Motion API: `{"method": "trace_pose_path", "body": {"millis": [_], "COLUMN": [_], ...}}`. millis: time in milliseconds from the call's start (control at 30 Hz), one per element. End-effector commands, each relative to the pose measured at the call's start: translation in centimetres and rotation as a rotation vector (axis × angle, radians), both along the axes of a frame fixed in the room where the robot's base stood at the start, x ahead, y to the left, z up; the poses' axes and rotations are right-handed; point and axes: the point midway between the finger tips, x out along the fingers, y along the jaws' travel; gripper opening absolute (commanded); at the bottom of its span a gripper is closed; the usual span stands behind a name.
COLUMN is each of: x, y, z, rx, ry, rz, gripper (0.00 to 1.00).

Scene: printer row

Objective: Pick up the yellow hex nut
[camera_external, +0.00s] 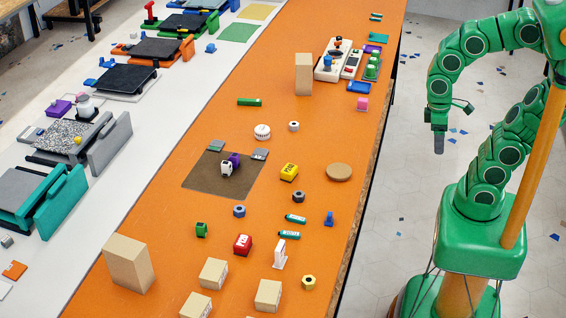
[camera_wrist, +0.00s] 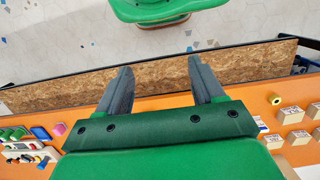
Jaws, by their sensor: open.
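The yellow hex nut (camera_external: 308,282) lies on the orange table near its front right edge, beside a tan box. It also shows small at the right of the wrist view (camera_wrist: 275,99). My gripper (camera_external: 439,145) hangs over the floor, to the right of the table, well away from the nut. In the wrist view my gripper (camera_wrist: 158,68) has its two grey fingers spread apart with nothing between them.
Tan boxes (camera_external: 268,295) and a white stand (camera_external: 280,254) are close to the nut. The table's bare chipboard edge (camera_wrist: 150,83) runs below my fingers.

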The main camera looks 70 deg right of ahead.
Motion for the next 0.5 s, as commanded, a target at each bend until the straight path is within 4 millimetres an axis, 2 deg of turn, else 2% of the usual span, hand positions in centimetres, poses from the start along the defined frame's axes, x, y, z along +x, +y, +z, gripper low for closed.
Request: {"method": "trace_pose_path", "body": {"millis": [333, 500], "x": [0.2, 1.5], "y": [0.4, 3.1], "z": [-0.2, -1.1], "rx": [0.012, 0.097], "ry": [0.005, 0.030], "rz": [0.002, 0.002], "gripper": [0.67, 0.67]}}
